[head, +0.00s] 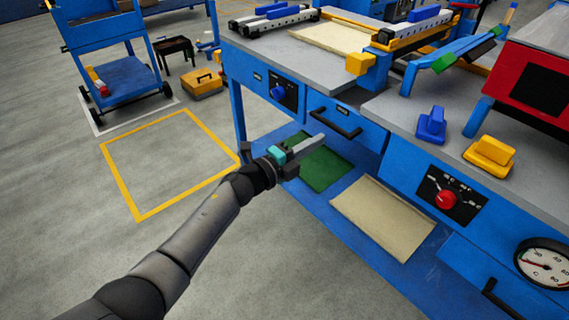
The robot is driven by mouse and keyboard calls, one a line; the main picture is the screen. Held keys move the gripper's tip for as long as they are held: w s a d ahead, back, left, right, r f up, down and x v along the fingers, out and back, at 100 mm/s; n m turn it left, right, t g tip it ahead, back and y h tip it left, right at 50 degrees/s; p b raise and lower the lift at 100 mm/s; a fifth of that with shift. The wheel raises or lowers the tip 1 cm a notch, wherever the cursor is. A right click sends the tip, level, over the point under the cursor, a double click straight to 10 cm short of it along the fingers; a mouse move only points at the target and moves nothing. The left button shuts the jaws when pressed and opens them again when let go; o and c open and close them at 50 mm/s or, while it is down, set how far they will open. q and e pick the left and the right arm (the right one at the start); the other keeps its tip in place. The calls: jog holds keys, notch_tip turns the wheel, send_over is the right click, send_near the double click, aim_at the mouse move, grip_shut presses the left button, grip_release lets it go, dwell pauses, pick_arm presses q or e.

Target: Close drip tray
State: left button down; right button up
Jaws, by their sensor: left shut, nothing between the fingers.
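My left gripper (308,145) is shut and empty, its pale fingers pointing to the right above the bench's lower shelf. Its tip appears close below the black handle (335,124) of a blue drawer front (365,128) in the left bench; I cannot tell whether they touch. A second black handle (500,298) is on a blue front (470,272) at the lower right, below a red knob. No label tells which of these two is the drip tray, and how far either stands out is unclear. My right gripper is out of view.
The blue lower shelf (345,262) holds a green sheet (322,168) and a beige sheet (385,216). A red knob (446,200) and a gauge (546,265) are on the right bench front. The floor at left is clear inside a yellow outline (125,188).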

pick_arm(q)
jog(key=p+v, duration=0.3)
jog(key=v, duration=0.7)
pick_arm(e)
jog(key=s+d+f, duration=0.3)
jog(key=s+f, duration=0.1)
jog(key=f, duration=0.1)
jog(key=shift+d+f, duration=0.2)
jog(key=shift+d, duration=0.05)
